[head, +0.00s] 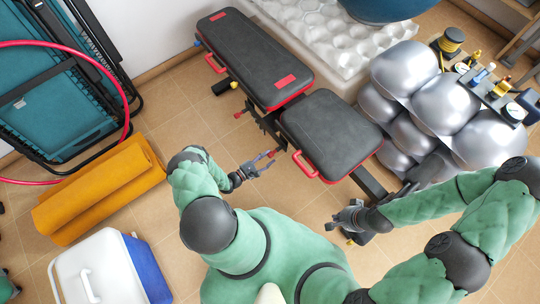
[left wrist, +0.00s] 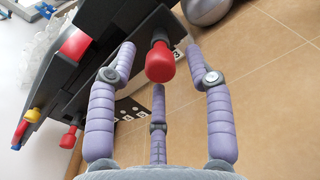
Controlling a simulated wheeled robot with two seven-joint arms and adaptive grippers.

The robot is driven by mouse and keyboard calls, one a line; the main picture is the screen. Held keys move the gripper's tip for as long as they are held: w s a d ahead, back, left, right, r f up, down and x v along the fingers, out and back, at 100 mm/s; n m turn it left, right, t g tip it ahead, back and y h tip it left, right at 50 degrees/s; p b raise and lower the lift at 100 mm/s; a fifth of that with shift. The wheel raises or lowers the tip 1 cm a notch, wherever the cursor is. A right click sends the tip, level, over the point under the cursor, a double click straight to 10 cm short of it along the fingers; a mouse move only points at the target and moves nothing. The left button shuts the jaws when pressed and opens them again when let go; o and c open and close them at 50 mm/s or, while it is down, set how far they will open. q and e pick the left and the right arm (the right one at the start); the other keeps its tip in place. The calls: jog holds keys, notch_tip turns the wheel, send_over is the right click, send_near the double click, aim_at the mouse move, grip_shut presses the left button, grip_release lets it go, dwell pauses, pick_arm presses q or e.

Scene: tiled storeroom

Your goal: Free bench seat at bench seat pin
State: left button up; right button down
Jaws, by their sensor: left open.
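The bench seat (head: 330,134) is a short black pad with red trim, at the lower end of the bench in the head view. A red-knobbed pin (left wrist: 160,62) shows in the left wrist view, sticking out of the dark bench frame beside numbered marks. My left gripper (head: 262,164) is beside the bench frame, left of the seat. In the left wrist view its purple fingers (left wrist: 160,95) are spread open, with the red knob between or just beyond their tips; contact is not clear. My right gripper (head: 345,215) is low, below the seat; its fingers are too small to read.
The long backrest (head: 255,57) adjoins the seat. Silver balls (head: 440,105) stand close at right, a white foam mat (head: 325,35) behind. An orange mat (head: 98,188) and a blue-white cooler (head: 110,270) are at left. Tiled floor is free between the mat and bench.

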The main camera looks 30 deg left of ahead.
pick_arm(q)
jog(key=shift+x, duration=1.05)
grip_shut()
jog(key=v, duration=0.2)
jog(key=shift+s+a, duration=0.1)
jog(key=shift+s, duration=0.3)
grip_release()
jog(key=shift+s, duration=0.1)
jog(key=shift+a, duration=0.1)
